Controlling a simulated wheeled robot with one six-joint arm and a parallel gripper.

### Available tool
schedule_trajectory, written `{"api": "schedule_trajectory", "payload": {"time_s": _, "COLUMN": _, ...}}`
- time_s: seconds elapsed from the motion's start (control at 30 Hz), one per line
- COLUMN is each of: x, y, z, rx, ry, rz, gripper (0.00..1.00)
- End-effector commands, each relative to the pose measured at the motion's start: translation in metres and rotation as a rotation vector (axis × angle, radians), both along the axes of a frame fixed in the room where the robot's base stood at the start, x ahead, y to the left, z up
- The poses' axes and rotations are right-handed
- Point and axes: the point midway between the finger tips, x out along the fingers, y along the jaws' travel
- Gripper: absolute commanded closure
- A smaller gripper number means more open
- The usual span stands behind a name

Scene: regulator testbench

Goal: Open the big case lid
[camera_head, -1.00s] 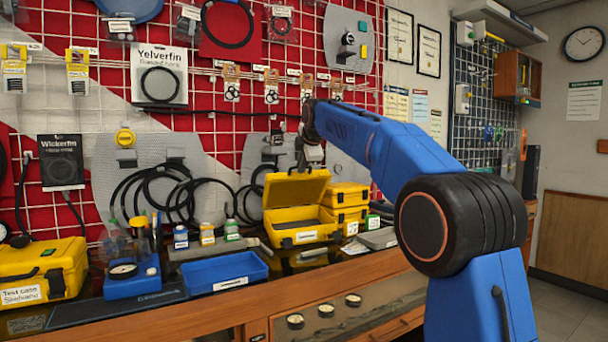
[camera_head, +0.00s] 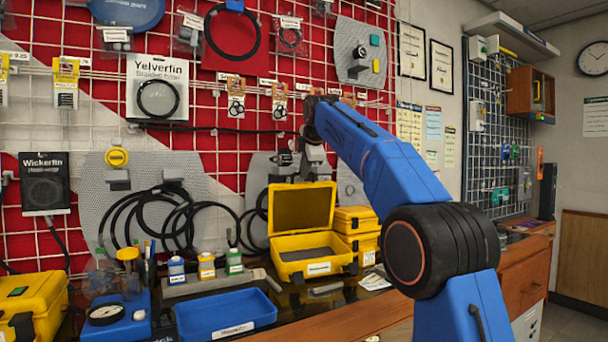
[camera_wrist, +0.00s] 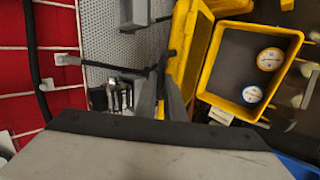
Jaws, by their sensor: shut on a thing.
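The yellow case stands open on the bench in the head view, its lid (camera_head: 302,207) raised roughly upright behind its base (camera_head: 312,268). In the wrist view the base (camera_wrist: 210,82) holds two round gauges (camera_wrist: 252,94) on a dark floor, and the lid (camera_wrist: 190,62) shows to its left. My gripper (camera_head: 304,176) is at the lid's top edge and shut on it. In the wrist view my gripper's dark fingers (camera_wrist: 162,88) meet beside the lid's edge; the exact contact is partly hidden.
Smaller yellow cases (camera_head: 358,228) are stacked close to the right. A blue tray (camera_head: 226,312), small bottles (camera_head: 206,266) and another yellow case (camera_head: 30,302) stand to the left. A pegboard with hanging black hoses (camera_head: 160,215) rises close behind the lid.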

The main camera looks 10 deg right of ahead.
Motion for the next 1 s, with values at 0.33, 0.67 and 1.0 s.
{"api": "schedule_trajectory", "payload": {"time_s": 0.33, "x": -0.0006, "y": -0.0003, "z": 0.0045, "rx": 0.000, "ry": -0.004, "rz": 0.000, "gripper": 1.00}}
{"api": "schedule_trajectory", "payload": {"time_s": 0.67, "x": -0.0008, "y": -0.0005, "z": 0.0048, "rx": 0.000, "ry": -0.004, "rz": -0.001, "gripper": 0.74}}
{"api": "schedule_trajectory", "payload": {"time_s": 1.0, "x": -0.0014, "y": -0.0004, "z": 0.0048, "rx": 0.000, "ry": -0.003, "rz": 0.000, "gripper": 0.72}}
